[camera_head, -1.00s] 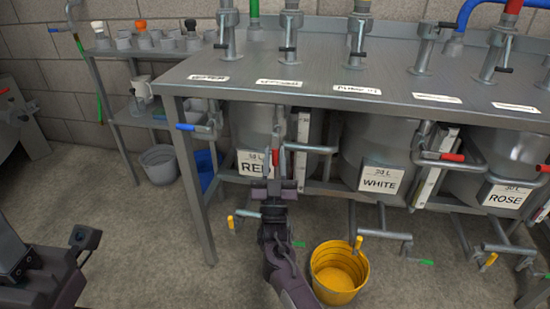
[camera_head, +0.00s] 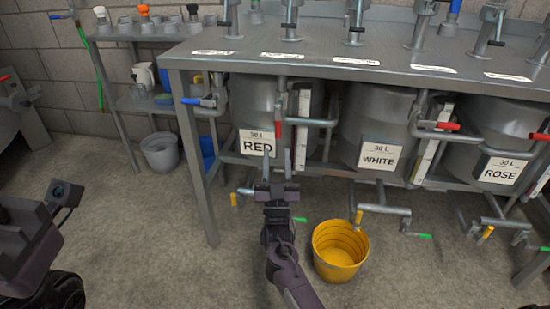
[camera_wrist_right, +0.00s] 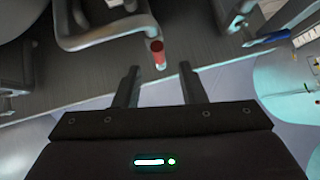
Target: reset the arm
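My right gripper (camera_head: 278,172) is in front of the tank labelled RED (camera_head: 256,143), at about the height of the label's lower edge. Its two fingers are apart with nothing between them. In the right wrist view the gripper (camera_wrist_right: 160,86) also shows open and empty, and a red-tipped tap handle (camera_wrist_right: 157,54) lies beyond the fingertips, apart from them. Of my left arm, only dark wrist parts (camera_head: 28,246) show at the lower left in the head view. The left fingers cannot be made out.
Tap handles stick out in front. A yellow bucket (camera_head: 340,262) stands on the floor, right of my right forearm. Front left floor is clear.

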